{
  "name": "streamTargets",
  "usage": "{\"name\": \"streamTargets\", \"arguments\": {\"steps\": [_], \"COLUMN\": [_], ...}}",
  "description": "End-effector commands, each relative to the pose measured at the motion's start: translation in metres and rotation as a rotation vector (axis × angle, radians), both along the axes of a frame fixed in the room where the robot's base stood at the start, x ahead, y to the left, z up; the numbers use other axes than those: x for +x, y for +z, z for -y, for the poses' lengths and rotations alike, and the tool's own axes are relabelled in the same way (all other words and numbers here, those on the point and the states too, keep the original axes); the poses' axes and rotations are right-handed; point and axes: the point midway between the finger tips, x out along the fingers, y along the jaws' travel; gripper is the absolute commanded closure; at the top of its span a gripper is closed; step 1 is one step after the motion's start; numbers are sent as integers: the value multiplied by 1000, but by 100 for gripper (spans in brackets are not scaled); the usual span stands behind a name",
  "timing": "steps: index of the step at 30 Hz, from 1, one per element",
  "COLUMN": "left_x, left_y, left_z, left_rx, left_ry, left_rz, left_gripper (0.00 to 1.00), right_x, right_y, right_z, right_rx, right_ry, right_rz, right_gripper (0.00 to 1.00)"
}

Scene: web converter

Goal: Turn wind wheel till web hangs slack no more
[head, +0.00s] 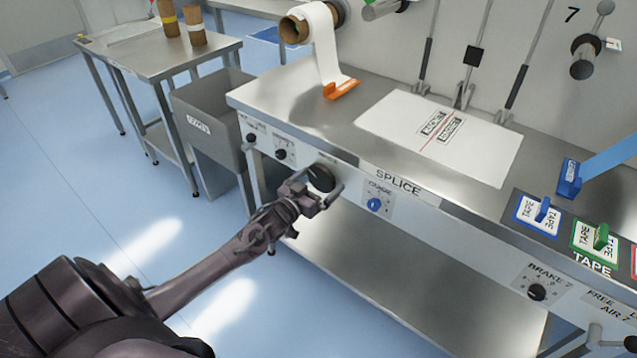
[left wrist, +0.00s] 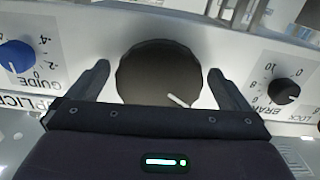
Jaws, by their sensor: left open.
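The wind wheel, a large dark round knob (head: 320,178), sits on the front panel of the splice table. My left gripper (head: 312,193) is open at it. In the left wrist view the knob (left wrist: 158,75) lies between the two spread fingers, with a visible gap on each side. A white pointer mark shows low on its face. A white web (head: 326,50) comes off a brown-cored roll and runs down to an orange clip (head: 341,89) on the table top. A blue web (head: 612,156) ends at a blue clip (head: 569,180). My right gripper is not in view.
The blue guide knob (head: 374,205) is right of the wheel; a small black knob (head: 281,154) is left of it. A grey bin (head: 213,125) stands left of the table. Tape holders (head: 536,214) and the brake knob (head: 537,292) are on the right. The floor at left is clear.

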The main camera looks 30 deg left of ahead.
Motion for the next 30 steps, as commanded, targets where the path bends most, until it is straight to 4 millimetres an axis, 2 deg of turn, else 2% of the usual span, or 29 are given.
{"name": "streamTargets", "arguments": {"steps": [4, 5, 14, 23, 30], "left_x": [0, 0, 0, -1, 0], "left_y": [0, 0, 0, 0, 0], "left_z": [0, 0, 0, 0, -1], "left_rx": [0, 0, 0, 36, 168], "left_ry": [0, 0, 0, 0, 0], "left_rz": [-1, -1, 0, 3, 13], "left_gripper": [0, 3, 42, 43, 43], "right_x": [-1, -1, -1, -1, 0], "right_y": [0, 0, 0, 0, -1], "right_z": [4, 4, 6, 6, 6], "right_rx": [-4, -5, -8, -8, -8], "right_ry": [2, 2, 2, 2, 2], "right_rz": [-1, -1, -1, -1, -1], "right_gripper": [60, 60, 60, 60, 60]}}
